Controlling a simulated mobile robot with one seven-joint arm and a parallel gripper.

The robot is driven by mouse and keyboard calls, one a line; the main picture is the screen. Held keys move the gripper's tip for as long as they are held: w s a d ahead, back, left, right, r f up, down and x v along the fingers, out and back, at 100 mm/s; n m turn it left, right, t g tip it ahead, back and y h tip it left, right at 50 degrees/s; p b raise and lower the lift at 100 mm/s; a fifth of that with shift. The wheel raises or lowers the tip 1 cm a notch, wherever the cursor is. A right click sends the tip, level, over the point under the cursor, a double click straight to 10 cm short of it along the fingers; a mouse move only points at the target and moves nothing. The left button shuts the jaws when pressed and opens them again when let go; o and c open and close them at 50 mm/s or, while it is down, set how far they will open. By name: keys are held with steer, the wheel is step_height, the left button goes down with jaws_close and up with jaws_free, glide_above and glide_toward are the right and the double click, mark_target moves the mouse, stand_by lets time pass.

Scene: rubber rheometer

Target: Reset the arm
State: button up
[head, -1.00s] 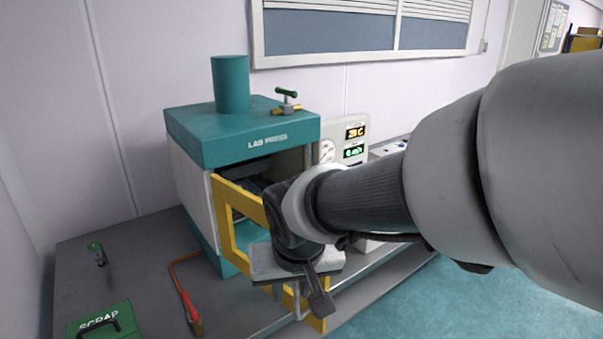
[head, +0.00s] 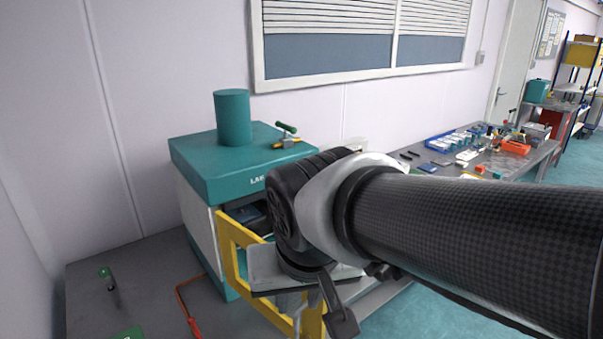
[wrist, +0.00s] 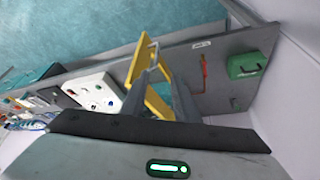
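My gripper (wrist: 158,75) shows in the wrist view as two grey fingers set apart, with the yellow guard frame (wrist: 155,103) visible between and behind them. In the head view my wrist hangs in front of the teal lab press (head: 234,175), close to the yellow guard frame (head: 229,255), which stands out from the press front. One dark finger (head: 338,308) points down there; the other is mostly hidden. I cannot tell whether the gripper touches the frame. My forearm covers the press's control panel in the head view.
A bench (head: 90,290) carries the press, a red-handled tool (head: 187,305) and a green scrap box (wrist: 247,64). A long bench with trays and small parts (head: 480,155) runs along the wall at right. The wall is close behind; open teal floor (head: 400,325) lies in front.

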steer(key=shift+s+r, duration=0.15)
steer(key=shift+r, duration=0.2)
steer(key=s+d+r+m+t+h, duration=0.1)
steer(key=s+d+m, duration=0.1)
steer(key=d, duration=1.2)
steer(key=shift+s+d+r, duration=0.25)
steer(key=shift+s+d, duration=0.1)
steer(key=shift+s, duration=0.25)
stand_by(0.6)
